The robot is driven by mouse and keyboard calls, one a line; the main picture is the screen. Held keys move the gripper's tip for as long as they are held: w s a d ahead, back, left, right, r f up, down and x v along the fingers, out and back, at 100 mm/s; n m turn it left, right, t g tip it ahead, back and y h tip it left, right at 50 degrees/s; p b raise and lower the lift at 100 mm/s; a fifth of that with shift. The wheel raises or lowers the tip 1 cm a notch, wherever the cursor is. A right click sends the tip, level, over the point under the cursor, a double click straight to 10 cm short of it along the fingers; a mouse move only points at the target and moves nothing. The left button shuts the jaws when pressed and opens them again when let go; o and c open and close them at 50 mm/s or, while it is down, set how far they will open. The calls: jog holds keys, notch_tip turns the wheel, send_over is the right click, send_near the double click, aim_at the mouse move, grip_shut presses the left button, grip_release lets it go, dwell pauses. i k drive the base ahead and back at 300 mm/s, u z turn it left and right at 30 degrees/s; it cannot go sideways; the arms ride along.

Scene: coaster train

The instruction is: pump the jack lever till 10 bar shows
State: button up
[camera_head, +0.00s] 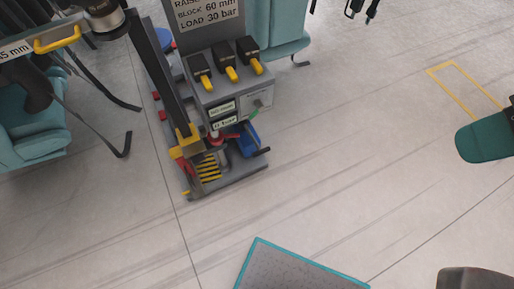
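The grey jack unit (235,92) stands left of centre on the floor. A dark upright bar (165,75) runs down its left side to a yellow piece (187,138) near the base; I cannot tell whether this is the lever. Red parts and yellow coils (209,168) sit low at the base. I cannot make out my gripper in this view.
A sign (207,12) reads "BLOCK 60 mm" and "LOAD 30 bar". Several black blocks with yellow handles (231,73) top the unit. Teal seats (35,135) stand at left. A teal-edged grey mat (295,270) lies at the bottom. The floor to the right is mostly clear.

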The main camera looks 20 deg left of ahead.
aim_at(260, 152)
jog(key=u, duration=1.15)
jog(key=k, duration=0.3)
jog(key=z, duration=0.2)
jog(key=i, duration=0.25)
jog(key=u, duration=0.1)
